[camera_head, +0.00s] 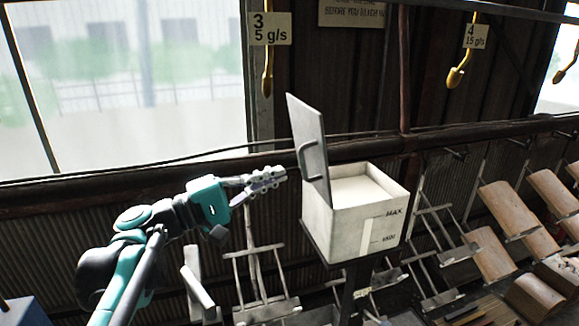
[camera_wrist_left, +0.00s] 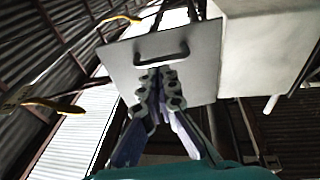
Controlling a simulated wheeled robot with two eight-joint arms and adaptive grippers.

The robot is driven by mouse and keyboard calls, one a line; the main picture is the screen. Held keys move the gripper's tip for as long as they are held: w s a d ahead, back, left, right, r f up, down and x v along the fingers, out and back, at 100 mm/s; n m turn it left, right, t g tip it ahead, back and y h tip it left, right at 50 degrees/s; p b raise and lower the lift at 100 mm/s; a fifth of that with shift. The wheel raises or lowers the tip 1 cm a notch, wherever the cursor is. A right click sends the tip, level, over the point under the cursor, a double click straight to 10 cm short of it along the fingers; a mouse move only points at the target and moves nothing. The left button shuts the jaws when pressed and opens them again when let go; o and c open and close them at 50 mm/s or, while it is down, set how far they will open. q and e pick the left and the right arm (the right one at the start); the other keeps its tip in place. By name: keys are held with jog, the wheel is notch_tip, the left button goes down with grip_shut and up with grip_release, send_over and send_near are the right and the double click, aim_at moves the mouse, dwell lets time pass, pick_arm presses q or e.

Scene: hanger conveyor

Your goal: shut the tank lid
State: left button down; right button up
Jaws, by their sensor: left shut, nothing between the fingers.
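The tank (camera_head: 352,225) is a pale box with MAX and MIN marks on its front, standing on a dark post. Its grey lid (camera_head: 308,140) stands open, nearly upright and leaning slightly outward at the tank's left side. A dark handle sits on the lid's face. My left gripper (camera_head: 284,172) is shut and empty, just left of the lid. In the left wrist view the lid (camera_wrist_left: 190,78) is right beyond the shut fingers (camera_wrist_left: 158,75), its handle (camera_wrist_left: 161,57) just past their tips. I cannot tell whether they touch. The tank (camera_wrist_left: 265,45) is at upper right. My right gripper is not in view.
Yellow hooks hang above on a rail, one under a sign (camera_head: 270,28) marked 3 and one under a sign (camera_head: 476,37) marked 4. Metal racks and curved brown pieces (camera_head: 490,253) fill the lower right. A dark pipe runs behind the tank.

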pick_arm(q)
jog(key=x, duration=0.3)
jog(key=shift+w+d, duration=0.1)
jog(key=shift+d, duration=0.1)
jog(key=shift+r, duration=0.1)
jog(key=shift+p, duration=0.35)
